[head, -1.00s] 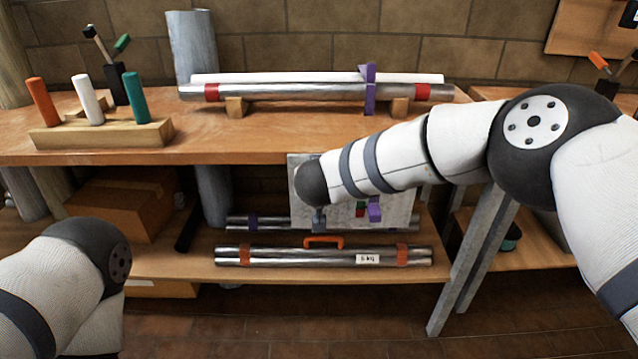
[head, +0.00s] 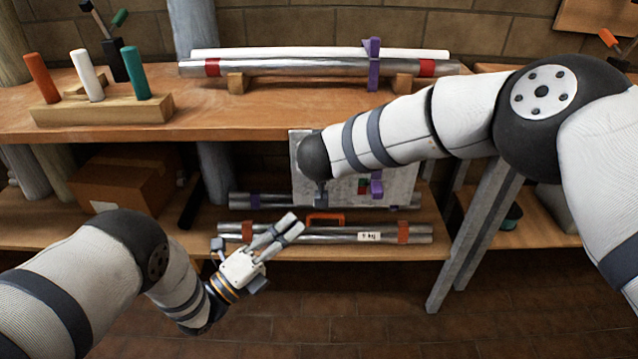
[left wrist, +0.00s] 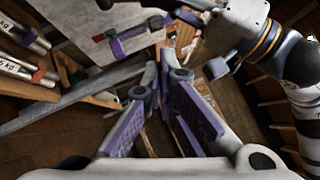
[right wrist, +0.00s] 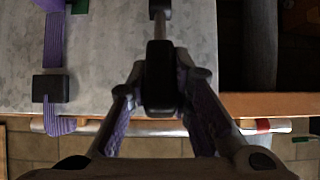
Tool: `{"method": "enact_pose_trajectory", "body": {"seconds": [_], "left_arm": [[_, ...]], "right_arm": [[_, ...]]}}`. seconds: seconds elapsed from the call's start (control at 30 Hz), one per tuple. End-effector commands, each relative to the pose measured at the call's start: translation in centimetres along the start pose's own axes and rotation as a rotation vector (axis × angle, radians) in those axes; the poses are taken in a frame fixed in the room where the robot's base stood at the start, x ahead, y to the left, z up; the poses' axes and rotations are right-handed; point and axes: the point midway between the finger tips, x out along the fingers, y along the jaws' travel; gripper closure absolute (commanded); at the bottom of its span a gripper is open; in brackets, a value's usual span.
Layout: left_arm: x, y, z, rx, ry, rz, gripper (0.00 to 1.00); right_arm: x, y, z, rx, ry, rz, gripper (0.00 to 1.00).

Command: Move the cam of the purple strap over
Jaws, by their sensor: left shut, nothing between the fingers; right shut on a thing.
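A purple strap (head: 373,64) stands around the tubes on the bench. In the right wrist view a purple strip (right wrist: 54,38) leads to a black block (right wrist: 51,88). My right gripper (right wrist: 160,85) is shut on a dark block-like piece in front of the plate; the head view hides its fingers behind the arm. My left gripper (head: 290,226) is shut and empty, below and in front of the plate.
Metal tubes with orange bands and an orange handle (head: 325,219) lie on the lower shelf behind my left gripper. A cardboard box (head: 122,183) sits left on that shelf. A wooden peg block (head: 100,109) stands on the bench. The floor in front is clear.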

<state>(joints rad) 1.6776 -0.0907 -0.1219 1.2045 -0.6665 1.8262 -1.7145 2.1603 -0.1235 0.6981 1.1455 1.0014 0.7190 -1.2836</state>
Motion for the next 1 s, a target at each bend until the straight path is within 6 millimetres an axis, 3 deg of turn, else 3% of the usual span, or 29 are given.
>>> {"method": "enact_pose_trajectory", "body": {"seconds": [0.37, 0.4, 0.63, 1.0], "left_arm": [[8.2, 0.0, 0.0, -0.003, -0.003, 0.001, 1.00], [8.6, 0.1, 0.8, 0.000, -0.003, 0.002, 1.00], [10.5, 0.2, 2.6, -0.003, -0.003, 0.004, 1.00], [10.7, 0.2, 2.9, -0.006, -0.003, 0.007, 1.00]], "right_arm": [[0.0, -0.1, 0.3, -0.001, -0.006, -0.002, 1.00], [0.0, -0.1, 0.4, -0.001, -0.007, -0.002, 1.00], [0.1, -0.1, 0.4, -0.001, -0.007, -0.002, 1.00], [0.1, -0.1, 0.4, -0.001, -0.007, -0.002, 1.00]]}}
